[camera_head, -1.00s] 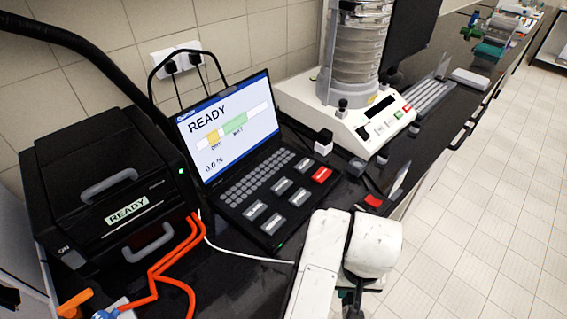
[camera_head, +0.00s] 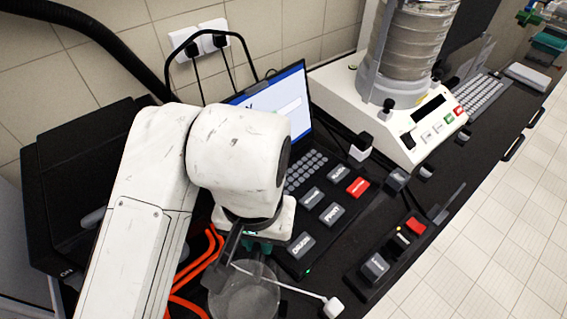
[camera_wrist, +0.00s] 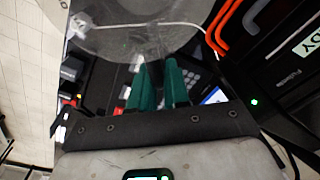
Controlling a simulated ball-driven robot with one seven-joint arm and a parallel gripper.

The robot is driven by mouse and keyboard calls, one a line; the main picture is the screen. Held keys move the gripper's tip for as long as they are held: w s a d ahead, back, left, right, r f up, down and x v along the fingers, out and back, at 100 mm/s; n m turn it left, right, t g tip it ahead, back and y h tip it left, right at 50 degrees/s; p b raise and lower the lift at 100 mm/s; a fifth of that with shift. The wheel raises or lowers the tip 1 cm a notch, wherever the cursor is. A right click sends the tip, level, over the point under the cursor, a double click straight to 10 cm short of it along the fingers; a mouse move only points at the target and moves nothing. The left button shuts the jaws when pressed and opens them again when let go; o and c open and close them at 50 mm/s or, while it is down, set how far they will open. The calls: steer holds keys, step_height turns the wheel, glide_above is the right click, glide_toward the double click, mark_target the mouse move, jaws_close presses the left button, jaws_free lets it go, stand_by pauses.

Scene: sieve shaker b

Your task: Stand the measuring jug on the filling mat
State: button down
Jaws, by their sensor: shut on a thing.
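The measuring jug looks clear, and its round see-through body (camera_head: 245,292) shows at the bottom of the head view. It also fills the top of the wrist view as a transparent round shape (camera_wrist: 135,38). My gripper (camera_head: 256,250) is shut on the jug, directly above it in the head view, partly hidden by my white wrist. In the wrist view my green fingers (camera_wrist: 158,84) reach the jug's near edge. The exact grip point is hard to see. I cannot make out the filling mat.
The sieve shaker (camera_head: 405,112) is at the back right. A black box (camera_head: 75,170) is at left. Orange tubes (camera_head: 190,285) and a white cable with a plug (camera_head: 332,306) lie close to the jug.

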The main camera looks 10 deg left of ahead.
steer(key=shift+w+a+f+b, duration=0.1)
steer(key=shift+w+a+f, duration=1.2)
steer(key=shift+w+f, duration=0.8)
steer(key=shift+w+a+f+b, duration=0.15)
steer(key=shift+w+a+f, duration=1.15)
steer(key=shift+w+f, duration=0.85)
steer(key=shift+w+a+f+b, duration=0.1)
steer(key=shift+w+a+f, duration=1.2)
steer(key=shift+w+f, duration=0.8)
steer(key=shift+s+f, duration=0.2)
steer(key=c, duration=1.1)
jaws_free()
